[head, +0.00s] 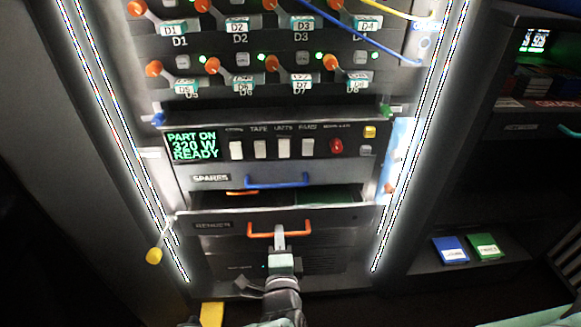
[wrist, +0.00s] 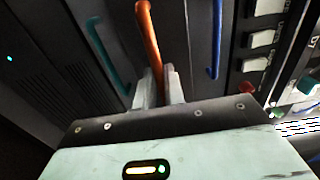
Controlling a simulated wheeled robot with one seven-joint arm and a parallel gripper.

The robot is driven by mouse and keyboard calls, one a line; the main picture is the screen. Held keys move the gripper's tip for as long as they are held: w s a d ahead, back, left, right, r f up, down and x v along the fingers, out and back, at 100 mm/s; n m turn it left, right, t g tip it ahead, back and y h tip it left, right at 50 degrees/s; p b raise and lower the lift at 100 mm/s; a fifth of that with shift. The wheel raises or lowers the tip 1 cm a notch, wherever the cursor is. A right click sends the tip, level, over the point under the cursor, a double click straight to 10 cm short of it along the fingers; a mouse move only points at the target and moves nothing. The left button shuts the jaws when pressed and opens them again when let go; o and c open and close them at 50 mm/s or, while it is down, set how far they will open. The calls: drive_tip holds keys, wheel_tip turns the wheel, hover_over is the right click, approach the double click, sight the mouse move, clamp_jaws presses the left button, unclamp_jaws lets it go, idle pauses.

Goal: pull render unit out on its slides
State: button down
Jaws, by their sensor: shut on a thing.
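The render unit (head: 213,226) is a dark drawer labelled RENDER, low in the lit rack, with an orange bar handle (head: 262,236). Its front stands forward of the spares drawer, and its open top shows behind the front edge. My gripper (head: 279,240) is shut on the orange handle near its middle. In the wrist view the orange handle (wrist: 147,35) runs up from between the two fingers of my gripper (wrist: 158,85). The fingers hide part of the handle.
The spares drawer (head: 211,178) with a blue handle (head: 277,181) sits just above. A control panel (head: 265,144) with switches and a red button is higher. A yellow knob (head: 154,256) hangs at the left edge. Blue and green boxes (head: 451,250) lie on a shelf at right.

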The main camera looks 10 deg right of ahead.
drive_tip(key=s+p, duration=0.2)
drive_tip(key=s, duration=0.5)
drive_tip(key=shift+a, duration=0.15)
idle(0.5)
